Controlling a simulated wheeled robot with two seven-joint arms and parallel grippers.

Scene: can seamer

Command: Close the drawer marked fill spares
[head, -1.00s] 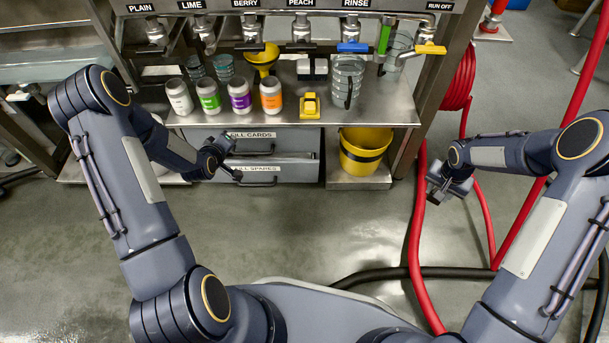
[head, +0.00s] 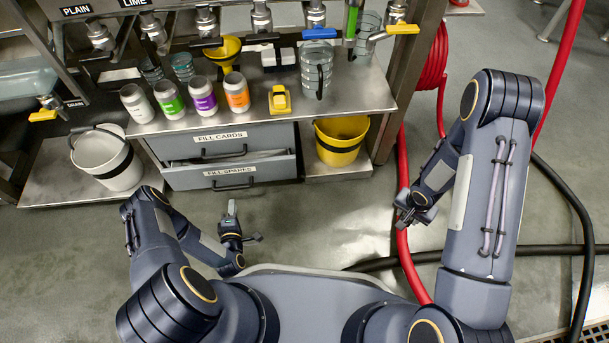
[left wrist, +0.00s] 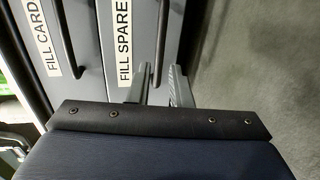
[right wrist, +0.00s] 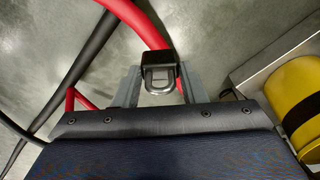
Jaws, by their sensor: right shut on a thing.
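The drawer marked fill spares (head: 276,172) is the lower grey drawer under the counter. It stands out a little, with a narrow strip of its inside showing above its front. Its black bar handle (head: 233,184) is clear, and its label (left wrist: 125,42) shows in the left wrist view. My left gripper (head: 246,222) is open and empty, in front of the drawer and apart from the handle. My right gripper (head: 413,208) is far to the right of the drawer. In the right wrist view, it is shut on a small black and grey piece (right wrist: 157,72).
The fill cards drawer (head: 270,136) above looks shut. A white bucket (head: 100,165) stands left of the drawers and a yellow bucket (head: 340,152) right. Several jars (head: 203,96) stand on the counter. A red hose (head: 403,200) lies on the floor at the right.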

